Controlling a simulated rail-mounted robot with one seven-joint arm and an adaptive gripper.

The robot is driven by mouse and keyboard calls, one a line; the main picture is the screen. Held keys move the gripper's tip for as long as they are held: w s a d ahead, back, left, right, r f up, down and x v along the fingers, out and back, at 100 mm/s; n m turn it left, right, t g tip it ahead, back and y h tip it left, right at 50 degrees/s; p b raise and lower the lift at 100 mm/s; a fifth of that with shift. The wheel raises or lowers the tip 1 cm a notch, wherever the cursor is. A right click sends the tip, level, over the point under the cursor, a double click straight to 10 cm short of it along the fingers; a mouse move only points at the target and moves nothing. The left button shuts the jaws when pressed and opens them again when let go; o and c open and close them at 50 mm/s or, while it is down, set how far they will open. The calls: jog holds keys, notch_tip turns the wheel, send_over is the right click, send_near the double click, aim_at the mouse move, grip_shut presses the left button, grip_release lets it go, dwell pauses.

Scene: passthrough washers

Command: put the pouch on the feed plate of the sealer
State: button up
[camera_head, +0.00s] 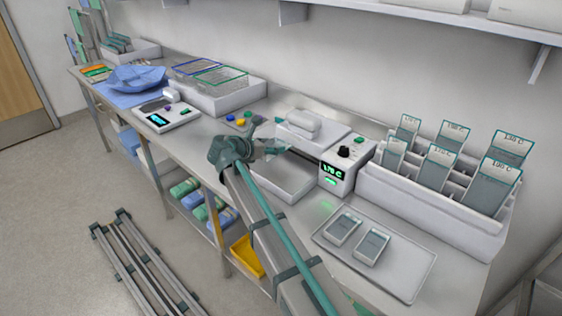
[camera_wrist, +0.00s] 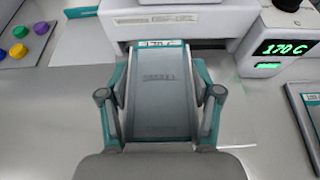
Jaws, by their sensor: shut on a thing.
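The pouch (camera_wrist: 160,95) is grey with a pale label strip at its far end; the strip seems to read 170 C. My gripper (camera_wrist: 160,105) is shut on it, one finger along each side edge. In the head view my gripper (camera_head: 258,150) is over the left side of the feed plate (camera_head: 287,184), in front of the sealer (camera_head: 312,132). The pouch's label end points at the sealer's slot in the wrist view. Whether the pouch touches the plate cannot be told. The sealer's display (camera_head: 332,173) glows green and reads 170 C.
A tray (camera_head: 410,275) with two packs lies right of the sealer. A white rack (camera_head: 430,205) of several labelled pouches stands behind it. Left are coloured knobs (camera_head: 239,121), a scale (camera_head: 165,117), a white basket bin (camera_head: 215,98) and a blue wrap (camera_head: 135,78).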

aim_at(281, 170)
jog(key=d+f, duration=0.2)
jog(key=f, duration=0.1)
jog(key=shift+s+d+f+p, duration=0.2)
jog(key=shift+s+d+p, duration=0.1)
jog(key=shift+s+d, duration=0.1)
jog(key=shift+d+f, duration=0.2)
jog(key=shift+f, duration=1.55)
jog(key=shift+f, duration=0.15)
jog(key=o, duration=0.8)
jog(key=shift+c, duration=0.2)
jog(key=b+v, duration=0.2)
jog(key=v, duration=1)
jog(key=shift+a, duration=0.1)
